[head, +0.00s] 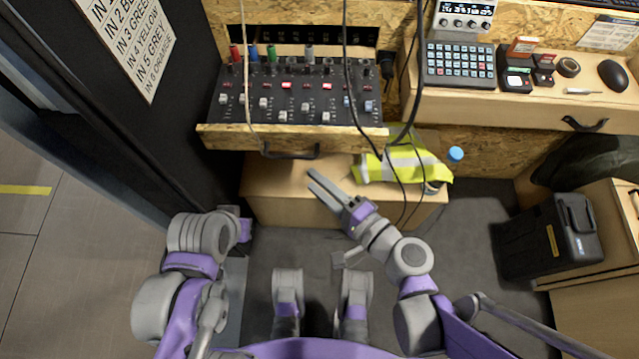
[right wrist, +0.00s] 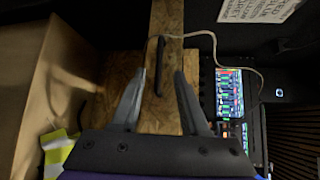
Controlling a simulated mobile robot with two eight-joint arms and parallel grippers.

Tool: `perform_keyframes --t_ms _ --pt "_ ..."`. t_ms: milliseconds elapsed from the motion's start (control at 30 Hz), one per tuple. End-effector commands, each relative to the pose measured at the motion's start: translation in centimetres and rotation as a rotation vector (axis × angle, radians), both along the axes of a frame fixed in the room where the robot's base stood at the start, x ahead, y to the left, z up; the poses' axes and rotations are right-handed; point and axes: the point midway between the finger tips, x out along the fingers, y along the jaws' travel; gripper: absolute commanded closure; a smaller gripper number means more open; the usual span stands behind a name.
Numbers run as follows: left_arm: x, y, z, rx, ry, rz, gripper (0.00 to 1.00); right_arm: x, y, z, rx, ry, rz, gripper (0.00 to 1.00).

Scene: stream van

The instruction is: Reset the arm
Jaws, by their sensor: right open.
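My right arm reaches up from the lower right in the head view. Its gripper (head: 314,182) is open and empty, pointing up and left over the wooden box below the mixer drawer. In the right wrist view the two fingers (right wrist: 160,92) stand apart with nothing between them. A dark drawer handle (right wrist: 159,66) shows beyond them. My left arm is folded at the lower left of the head view, and I cannot make out its gripper.
The audio mixer (head: 290,92) sits in a wooden drawer (head: 295,143) with cables hanging across it. A yellow vest (head: 405,166) and a blue-capped bottle (head: 455,154) are right of my gripper. A black case (head: 550,240) stands at right. A lit rack (right wrist: 230,95) shows in the wrist view.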

Motion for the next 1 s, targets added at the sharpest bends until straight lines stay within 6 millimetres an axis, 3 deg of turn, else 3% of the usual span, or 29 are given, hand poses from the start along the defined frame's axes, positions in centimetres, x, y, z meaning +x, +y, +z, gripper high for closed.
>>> perform_keyframes --t_ms 700,867,1000 --pt "0.0 0.0 0.0 0.000 0.000 0.000 1.00 0.0 0.0 -0.1 -0.022 -0.004 0.008 0.55" --pt "0.0 0.0 0.0 0.000 0.000 0.000 1.00 -0.5 -0.6 -1.7 -0.221 -0.030 0.070 0.55" --pt "0.0 0.0 0.0 0.000 0.000 0.000 1.00 -1.4 -2.9 -4.3 -0.541 -0.042 0.171 0.55"
